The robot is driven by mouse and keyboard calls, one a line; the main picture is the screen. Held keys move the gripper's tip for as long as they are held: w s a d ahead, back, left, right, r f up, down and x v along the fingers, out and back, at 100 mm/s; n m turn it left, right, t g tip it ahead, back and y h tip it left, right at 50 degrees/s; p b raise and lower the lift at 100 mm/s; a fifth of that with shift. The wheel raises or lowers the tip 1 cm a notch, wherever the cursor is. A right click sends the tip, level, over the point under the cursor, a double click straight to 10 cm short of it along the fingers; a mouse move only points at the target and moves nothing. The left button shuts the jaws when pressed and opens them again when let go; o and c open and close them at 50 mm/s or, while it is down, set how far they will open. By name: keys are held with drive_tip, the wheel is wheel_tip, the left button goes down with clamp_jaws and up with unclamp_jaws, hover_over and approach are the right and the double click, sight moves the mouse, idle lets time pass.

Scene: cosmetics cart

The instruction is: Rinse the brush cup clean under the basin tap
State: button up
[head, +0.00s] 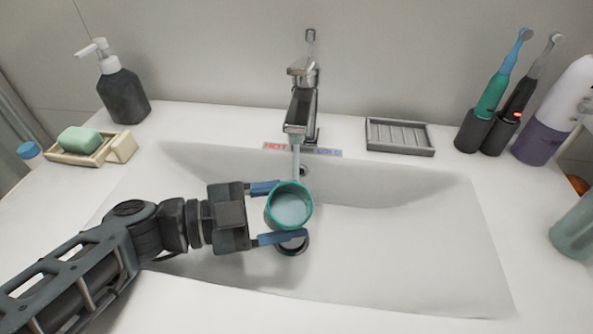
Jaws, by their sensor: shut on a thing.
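The brush cup (274,207) is teal with a round open rim and shows pale, whitish liquid inside. My gripper (281,211) comes from the left, with one blue finger at the cup's far side and one at its near side, shut on it. It holds the cup over the white basin (420,245), below the chrome tap (301,105). A thin stream of water (296,163) runs from the spout down to the cup's far rim area. The cup's underside is hidden.
A dark drain (292,246) lies below the cup. A dark soap dispenser (123,94) and a soap dish (78,155) with green soap stand at left. An empty grey tray (400,137) and electric toothbrushes (492,95) stand at right. The basin's right half is clear.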

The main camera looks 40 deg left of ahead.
sight(279, 224)
drive_tip(key=shift+s+d+r+p, duration=0.45)
drive_tip(key=shift+s+r+p, duration=0.4)
drive_tip(key=shift+p, duration=0.3)
drive_tip(key=shift+s+d+r+p, duration=0.4)
drive_tip(key=shift+s+r+p, duration=0.2)
drive_tip(key=shift+s+p, duration=0.45)
drive_tip(key=shift+s+d+r+p, duration=0.3)
drive_tip(key=shift+s+r+p, duration=0.1)
drive_tip(key=shift+p, duration=0.3)
drive_tip(key=shift+w+r, duration=0.1)
